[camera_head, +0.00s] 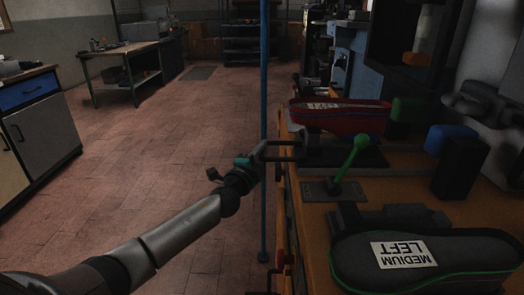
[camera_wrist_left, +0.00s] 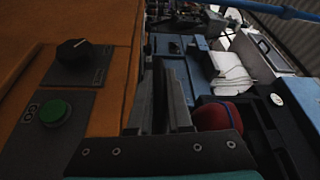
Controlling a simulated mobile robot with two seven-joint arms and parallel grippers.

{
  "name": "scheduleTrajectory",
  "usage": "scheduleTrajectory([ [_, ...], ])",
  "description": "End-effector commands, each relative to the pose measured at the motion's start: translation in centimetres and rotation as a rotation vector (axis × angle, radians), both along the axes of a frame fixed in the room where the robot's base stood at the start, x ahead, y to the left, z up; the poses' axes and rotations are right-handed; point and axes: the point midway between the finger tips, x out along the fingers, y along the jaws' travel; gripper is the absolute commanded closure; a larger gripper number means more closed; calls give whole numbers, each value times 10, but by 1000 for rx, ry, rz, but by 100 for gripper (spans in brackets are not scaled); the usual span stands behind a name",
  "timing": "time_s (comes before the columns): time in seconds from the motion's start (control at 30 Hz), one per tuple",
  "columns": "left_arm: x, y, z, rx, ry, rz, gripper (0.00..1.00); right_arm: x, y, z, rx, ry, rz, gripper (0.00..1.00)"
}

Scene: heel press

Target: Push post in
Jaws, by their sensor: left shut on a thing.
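My left gripper (camera_head: 296,150) reaches in from the left to the near-left edge of the orange bench, beside a red shoe-shaped piece (camera_head: 340,116) with a white label. Its two thin fingers are closed on a dark part, seemingly the post, low at the left end of that piece. The part is mostly hidden and too dark to make out clearly. In the left wrist view the fingers (camera_wrist_left: 172,100) point away, and what lies between them is unclear. How far in the post stands cannot be told. My right gripper is not in view.
A green-knobbed lever (camera_head: 352,158) stands on the orange bench (camera_head: 312,222). A dark sole labelled MEDIUM LEFT (camera_head: 455,255) lies in front. A blue vertical pole (camera_head: 263,80) rises behind my wrist. A green button (camera_wrist_left: 53,112) and black knob (camera_wrist_left: 73,50) sit on the panel. The floor is clear.

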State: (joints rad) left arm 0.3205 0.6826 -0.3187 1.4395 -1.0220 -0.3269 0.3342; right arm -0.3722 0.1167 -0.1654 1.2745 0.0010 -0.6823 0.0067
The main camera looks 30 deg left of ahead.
Motion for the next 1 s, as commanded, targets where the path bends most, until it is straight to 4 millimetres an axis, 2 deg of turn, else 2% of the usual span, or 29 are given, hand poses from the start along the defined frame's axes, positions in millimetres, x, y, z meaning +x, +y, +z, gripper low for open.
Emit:
scheduleTrajectory([
  [0.37,3,-5,-1,-3,0,0,100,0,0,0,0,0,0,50],
  [0.7,35,-58,-2,-5,-1,-2,100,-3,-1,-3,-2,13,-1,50],
  [0.83,42,-69,-1,0,1,-3,100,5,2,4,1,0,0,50],
  [1.0,43,-72,-1,2,2,-3,100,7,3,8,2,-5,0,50],
])
